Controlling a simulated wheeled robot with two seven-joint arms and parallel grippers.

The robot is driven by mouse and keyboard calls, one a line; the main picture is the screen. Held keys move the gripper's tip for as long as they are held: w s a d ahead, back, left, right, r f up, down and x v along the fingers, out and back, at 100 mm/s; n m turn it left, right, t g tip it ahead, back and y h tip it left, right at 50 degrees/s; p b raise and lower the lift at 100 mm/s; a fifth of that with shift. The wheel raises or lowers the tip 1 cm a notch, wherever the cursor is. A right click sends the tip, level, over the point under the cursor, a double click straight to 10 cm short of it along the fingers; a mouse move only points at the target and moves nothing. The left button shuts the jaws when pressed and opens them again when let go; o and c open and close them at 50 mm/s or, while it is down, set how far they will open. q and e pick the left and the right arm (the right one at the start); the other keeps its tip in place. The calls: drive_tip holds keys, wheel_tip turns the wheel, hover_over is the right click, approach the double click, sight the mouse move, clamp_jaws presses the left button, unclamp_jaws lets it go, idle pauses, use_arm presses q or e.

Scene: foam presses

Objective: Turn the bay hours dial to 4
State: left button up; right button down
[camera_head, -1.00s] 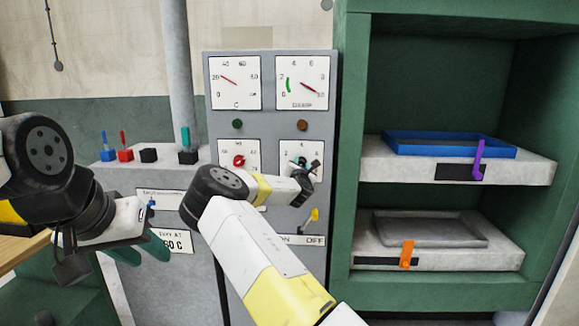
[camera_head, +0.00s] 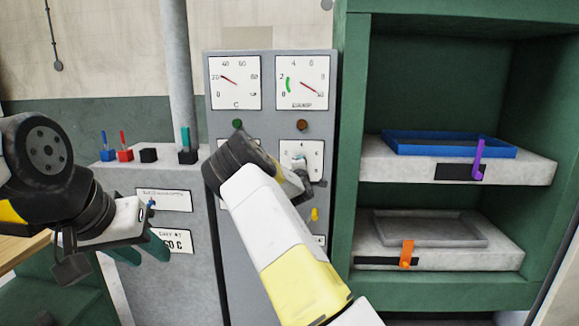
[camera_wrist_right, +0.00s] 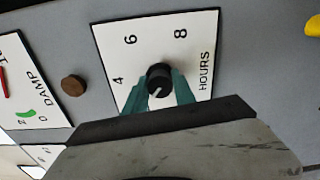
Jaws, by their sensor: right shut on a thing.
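The bay hours dial is a white plate marked HOURS on the grey panel; its top shows in the head view (camera_head: 313,148). In the right wrist view its black knob (camera_wrist_right: 158,76) has a white pointer line aimed down and slightly left, away from the 4 (camera_wrist_right: 118,81) at the left. The 6 and 8 lie above. My right gripper (camera_wrist_right: 158,84) is shut on the knob, one teal finger on each side. Any numeral under the pointer is hidden. My left gripper (camera_head: 140,252) is open and empty, in front of the low grey cabinet at left.
Temperature (camera_head: 235,83) and damp (camera_head: 301,83) gauges sit above the dial. A green (camera_head: 237,124) and a brown button (camera_head: 302,125) lie below them. Green shelving (camera_head: 346,120) with blue (camera_head: 450,143) and grey (camera_head: 430,228) trays stands at right.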

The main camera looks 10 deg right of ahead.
drive_tip(key=m, duration=0.5)
drive_tip(key=shift+d+m, duration=0.1)
drive_tip(key=shift+m, duration=0.2)
drive_tip(key=shift+f+m, duration=0.15)
drive_tip(key=shift+m, duration=1.85)
drive_tip(key=c, duration=1)
unclamp_jaws()
drive_tip(key=shift+c, duration=0.2)
drive_tip(key=shift+s, duration=0.1)
drive_tip(key=v, duration=0.7)
drive_tip(key=shift+s, duration=0.35)
